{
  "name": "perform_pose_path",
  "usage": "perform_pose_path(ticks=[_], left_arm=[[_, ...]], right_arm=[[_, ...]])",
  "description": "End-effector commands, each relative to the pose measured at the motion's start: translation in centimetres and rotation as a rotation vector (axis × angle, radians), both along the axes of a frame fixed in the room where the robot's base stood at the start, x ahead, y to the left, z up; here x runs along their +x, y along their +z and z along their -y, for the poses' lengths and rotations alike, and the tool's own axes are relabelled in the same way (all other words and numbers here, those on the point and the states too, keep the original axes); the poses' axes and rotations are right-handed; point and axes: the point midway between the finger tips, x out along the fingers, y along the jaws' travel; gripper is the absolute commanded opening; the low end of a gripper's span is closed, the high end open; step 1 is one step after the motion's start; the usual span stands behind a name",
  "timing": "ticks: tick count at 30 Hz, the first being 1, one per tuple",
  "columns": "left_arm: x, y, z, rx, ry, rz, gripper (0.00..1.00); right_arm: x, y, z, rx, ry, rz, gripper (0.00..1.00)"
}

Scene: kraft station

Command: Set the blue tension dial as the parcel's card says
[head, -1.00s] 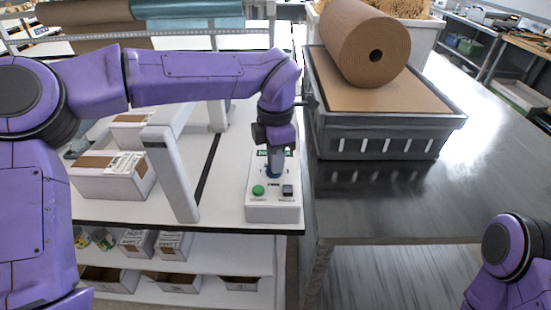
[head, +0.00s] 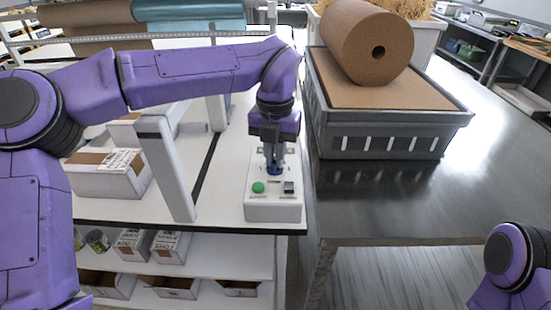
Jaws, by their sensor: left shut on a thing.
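The blue tension dial (head: 274,169) sits on top of the white control box (head: 273,211), near the front edge of the white table. My left gripper (head: 274,161) points down over the box and is shut on the dial, hiding much of it. The dial's markings are too small to read. A parcel (head: 106,178), a white and brown box with a printed card (head: 122,160) on top, lies on the table at left; the card's text cannot be read. My right gripper is out of view; only part of my right arm shows at lower right.
A green button (head: 258,187) and a dark square switch (head: 289,187) are on the box, close in front of the dial. A grey post (head: 166,170) stands between parcel and box. A grey crate (head: 385,145) with a cardboard roll (head: 362,45) stands to the right.

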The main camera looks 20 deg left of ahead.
Motion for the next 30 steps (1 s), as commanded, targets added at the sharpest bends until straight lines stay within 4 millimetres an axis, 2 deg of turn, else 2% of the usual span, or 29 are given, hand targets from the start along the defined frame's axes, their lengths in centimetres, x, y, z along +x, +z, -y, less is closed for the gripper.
perform_pose_path(ticks=[12,30], left_arm=[[0.1,0.0,-0.1,0.000,0.223,0.004,0.00],[0.1,0.1,-0.1,-0.001,0.269,0.004,0.00]], right_arm=[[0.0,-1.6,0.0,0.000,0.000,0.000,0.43],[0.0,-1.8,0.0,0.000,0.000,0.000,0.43]])
